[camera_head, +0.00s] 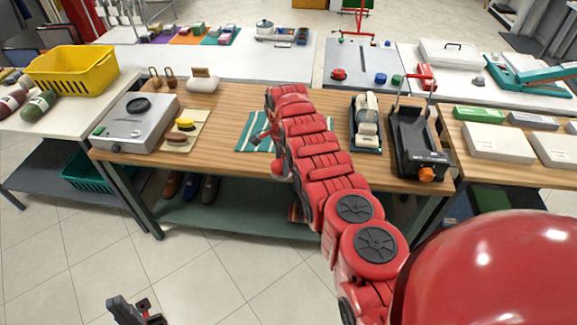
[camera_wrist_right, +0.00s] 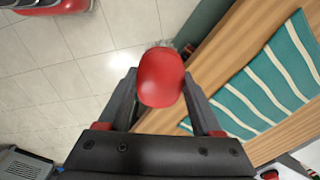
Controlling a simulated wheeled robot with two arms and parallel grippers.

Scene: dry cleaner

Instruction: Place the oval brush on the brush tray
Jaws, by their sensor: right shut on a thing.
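The oval brush (camera_wrist_right: 162,78) has a smooth red back, with a little grey bristle showing at its upper right edge in the right wrist view. My right gripper (camera_wrist_right: 160,88) is shut on it. In that view the brush is beside the table's edge, with floor behind it. In the head view my red right arm hides most of that gripper. The likely brush tray is a beige flat piece (camera_head: 199,143) on the left of the wooden table, holding a yellow brush (camera_head: 185,125) and a brown brush (camera_head: 177,138). My left gripper (camera_head: 133,308) is open and empty, low over the floor.
A grey machine (camera_head: 137,123) stands left of the beige piece. A white roll-shaped object (camera_head: 202,85) lies behind it. A teal striped cloth (camera_head: 253,132) lies mid-table. A black device (camera_head: 417,145) stands at right. The wood between beige piece and cloth is clear.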

